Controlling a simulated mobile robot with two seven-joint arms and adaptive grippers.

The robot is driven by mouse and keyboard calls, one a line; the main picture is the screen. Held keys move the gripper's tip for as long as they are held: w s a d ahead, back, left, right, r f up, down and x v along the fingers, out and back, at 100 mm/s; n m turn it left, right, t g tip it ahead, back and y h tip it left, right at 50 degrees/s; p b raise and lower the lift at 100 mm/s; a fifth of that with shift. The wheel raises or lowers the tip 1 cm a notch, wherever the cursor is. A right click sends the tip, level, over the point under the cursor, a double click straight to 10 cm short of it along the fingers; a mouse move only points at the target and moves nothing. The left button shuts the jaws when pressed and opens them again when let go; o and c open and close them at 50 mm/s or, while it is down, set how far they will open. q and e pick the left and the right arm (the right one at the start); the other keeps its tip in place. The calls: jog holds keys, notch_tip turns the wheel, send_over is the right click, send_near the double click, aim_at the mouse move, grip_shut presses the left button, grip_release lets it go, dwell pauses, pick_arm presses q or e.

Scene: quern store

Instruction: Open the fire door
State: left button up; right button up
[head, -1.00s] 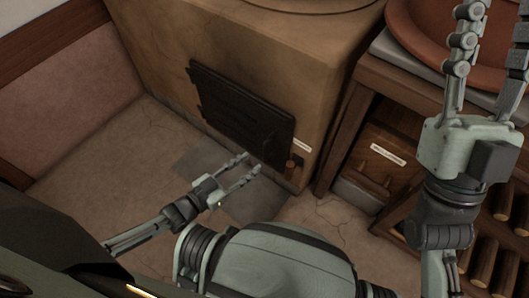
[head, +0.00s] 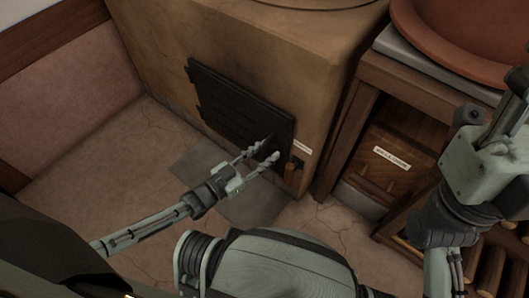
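The fire door (head: 235,105) is a dark metal plate on the front of the tan stove block (head: 285,65). It looks shut, with hinges at its left edge and a latch or handle near its lower right. My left gripper (head: 264,152) is at the door's lower right part, its fingers apart and reaching to the handle, which they partly hide. I cannot tell whether they touch it. My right gripper (head: 508,108) is at the right edge, away from the door, with its fingers partly cut off by the frame.
A small wooden knob (head: 294,164) and a white label (head: 302,146) are just right of the door. A wooden shelf unit (head: 345,135) with a labelled crate (head: 392,165) and logs stands to the right, under a terracotta basin (head: 460,40). Grey floor slabs (head: 250,205) lie in front.

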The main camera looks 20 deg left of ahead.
pick_arm(q)
grip_shut()
jog(key=shift+s+a, duration=0.1)
dwell(0.3)
jog(key=s+a+m+g+h+b, duration=0.3)
jog(key=s+a+m+g+h, duration=0.2)
jog(key=s+a, duration=0.8)
jog(key=shift+s+a+m+g+h, duration=0.3)
jog(key=shift+s+g+h, duration=0.05)
jog(key=shift+g+h, duration=0.25)
